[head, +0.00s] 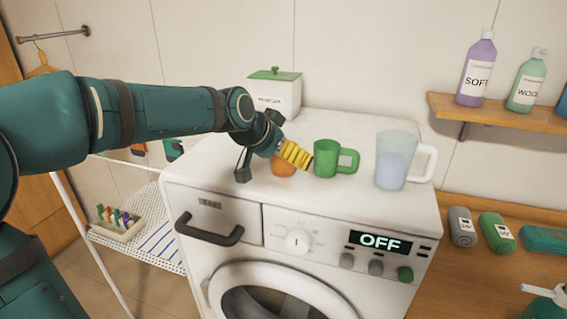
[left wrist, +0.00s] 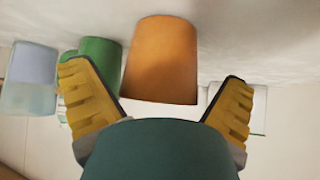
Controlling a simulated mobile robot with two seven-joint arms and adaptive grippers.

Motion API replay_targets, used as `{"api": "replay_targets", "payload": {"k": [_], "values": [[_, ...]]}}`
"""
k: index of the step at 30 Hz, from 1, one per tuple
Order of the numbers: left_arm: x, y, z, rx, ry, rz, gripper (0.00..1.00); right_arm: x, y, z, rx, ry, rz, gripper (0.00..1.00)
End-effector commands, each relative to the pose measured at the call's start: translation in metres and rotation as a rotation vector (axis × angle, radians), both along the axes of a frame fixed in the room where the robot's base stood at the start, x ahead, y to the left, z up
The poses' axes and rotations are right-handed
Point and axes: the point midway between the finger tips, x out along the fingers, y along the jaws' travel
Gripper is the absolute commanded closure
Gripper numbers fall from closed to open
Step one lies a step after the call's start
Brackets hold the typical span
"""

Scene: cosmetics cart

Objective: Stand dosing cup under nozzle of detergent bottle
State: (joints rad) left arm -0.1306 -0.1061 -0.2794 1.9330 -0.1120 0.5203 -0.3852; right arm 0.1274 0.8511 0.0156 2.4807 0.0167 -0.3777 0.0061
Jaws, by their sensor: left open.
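An orange cup (head: 283,168), probably the dosing cup, stands on top of the washing machine (head: 340,205), partly hidden behind my gripper. My left gripper (head: 292,157) is at the cup. In the left wrist view, which looks upside down, the orange cup (left wrist: 160,60) shows between the two spread yellow fingers (left wrist: 153,80), ahead of the palm. The fingers are open, with gaps on both sides. Two labelled bottles, a purple SOFT bottle (head: 477,70) and a green bottle (head: 526,80), stand on the wall shelf. I cannot make out a nozzle on either.
A green mug (head: 325,158) stands close right of the gripper, with a translucent jug (head: 392,160) beyond it. A white box with green lid (head: 274,92) is behind. The shelf (head: 500,112) is on the right wall. The machine's front right top is clear.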

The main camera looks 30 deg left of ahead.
Motion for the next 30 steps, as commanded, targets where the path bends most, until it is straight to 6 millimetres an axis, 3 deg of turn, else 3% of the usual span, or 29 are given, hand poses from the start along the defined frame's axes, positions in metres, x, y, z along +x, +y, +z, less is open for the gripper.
{"api": "replay_targets", "payload": {"k": [3,7,9,16,17,23,30], "values": [[0.0,0.0,0.0,0.0,0.0,0.0,0.0,0.0,0.0,0.0,0.0,0.0,0.0,1.0],[0.0,0.0,0.0,0.0,0.0,0.0,0.46,0.0,0.0,0.0,0.0,0.0,0.0,1.0],[0.0,0.0,0.0,0.0,0.0,0.0,0.53,0.0,0.0,0.0,0.0,0.0,0.0,1.0],[0.0,0.0,0.0,0.0,0.0,0.0,0.56,0.0,0.0,0.0,0.0,0.0,0.0,1.0],[0.0,0.0,0.0,0.0,0.0,0.0,0.61,0.0,0.0,0.0,0.0,0.0,0.0,1.0],[0.0,0.0,0.002,0.0,-0.001,0.0,0.61,0.0,0.0,0.0,0.0,0.0,0.0,1.0],[0.0,0.0,0.033,0.001,-0.003,0.0,0.61,0.0,0.0,0.007,0.001,0.0,0.0,1.0]]}}
